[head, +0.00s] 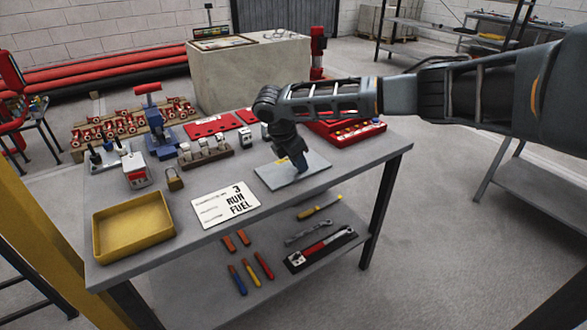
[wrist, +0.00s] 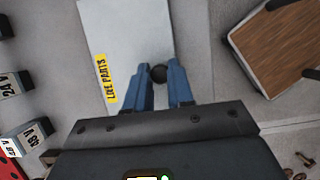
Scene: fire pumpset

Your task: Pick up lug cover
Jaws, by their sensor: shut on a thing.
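The lug cover (head: 268,177) is a flat pale grey plate on the workbench, right of the white sign. In the wrist view the cover (wrist: 112,30) shows a yellow "LIVE PARTS" label (wrist: 107,79) along its left side and a round black knob (wrist: 158,73). My gripper (head: 301,168) points down over the middle of the plate. Its blue fingers (wrist: 160,78) are shut on the black knob, one on each side. I cannot tell whether the plate rests on the bench or is slightly raised.
A red case (head: 345,133) stands close behind and right of the cover. A white sign (head: 225,205), a yellow tray (head: 133,227) and a padlock (head: 175,181) lie to the left. A lower shelf holds several tools. The bench's front edge near the cover is clear.

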